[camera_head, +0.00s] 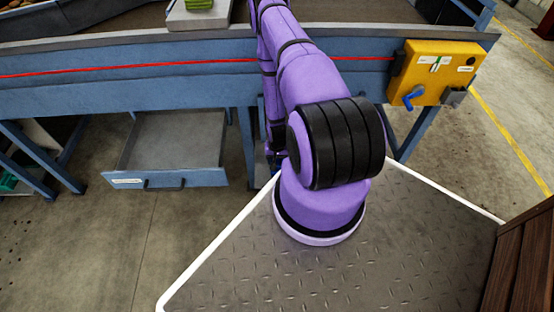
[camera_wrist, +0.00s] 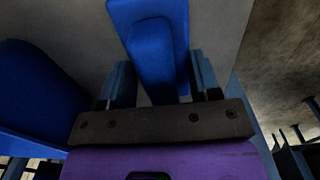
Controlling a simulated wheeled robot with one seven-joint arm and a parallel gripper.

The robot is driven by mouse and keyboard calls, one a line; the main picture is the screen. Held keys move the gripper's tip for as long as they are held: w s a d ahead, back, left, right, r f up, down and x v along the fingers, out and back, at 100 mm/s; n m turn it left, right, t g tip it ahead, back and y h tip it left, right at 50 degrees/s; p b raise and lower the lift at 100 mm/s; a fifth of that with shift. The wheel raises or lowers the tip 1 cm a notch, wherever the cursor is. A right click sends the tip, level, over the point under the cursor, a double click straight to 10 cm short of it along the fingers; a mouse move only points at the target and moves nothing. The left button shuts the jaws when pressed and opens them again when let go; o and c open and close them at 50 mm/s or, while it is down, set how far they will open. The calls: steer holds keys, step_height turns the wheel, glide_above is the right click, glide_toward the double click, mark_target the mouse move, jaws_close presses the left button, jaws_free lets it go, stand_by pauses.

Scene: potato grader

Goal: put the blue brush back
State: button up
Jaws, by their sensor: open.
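A blue object (camera_wrist: 152,50), which looks like the blue brush, shows in the wrist view with a rounded narrow part in front of a broader flat part. It lies against a pale grey surface. My gripper (camera_wrist: 161,78) is open, with one finger on each side of the narrow part. A small gap seems to show at the right finger; whether the left finger touches is unclear. In the head view my purple arm hides the gripper, and no blue brush can be made out there. An open drawer (camera_head: 176,139) under the blue machine frame looks empty.
The machine's blue side beam (camera_head: 180,85) with a red line runs across the head view. A yellow control box (camera_head: 435,73) with a blue handle hangs at its right. A green item (camera_head: 199,4) lies on a grey ledge on top. A large blue shape (camera_wrist: 40,95) fills the wrist view's left.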

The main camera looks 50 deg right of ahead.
steer(key=w+r+n, duration=0.1)
steer(key=w+r, duration=0.2)
steer(key=r, duration=0.7)
steer(key=w+a+r+t, duration=0.1)
steer(key=w+r, duration=0.2)
steer(key=r, duration=0.7)
steer(key=w+r+n, duration=0.1)
steer(key=w+r, duration=0.2)
steer(key=r, duration=0.7)
steer(key=w+a+r+n+t+h, duration=0.1)
steer(key=a+r, duration=0.3)
steer(key=r, duration=0.6)
steer(key=w+a+r+n, duration=0.1)
steer(key=a+r, duration=0.3)
steer(key=r, duration=0.7)
steer(key=s+a+r+n+t, duration=0.1)
steer(key=s+a+r, duration=0.2)
steer(key=a+r, duration=0.35)
steer(key=s+a+r+n+t, duration=0.1)
steer(key=s+a+r+n, duration=0.15)
steer(key=r, duration=0.65)
steer(key=s+a+r+n, duration=0.1)
steer(key=s+a+r, duration=0.3)
steer(key=s, duration=0.4)
steer(key=s+a+r+n+t+y, duration=0.1)
steer(key=s+a+r, duration=0.3)
steer(key=s, duration=0.5)
steer(key=shift+a+r, duration=0.2)
steer(key=shift+r, duration=0.15)
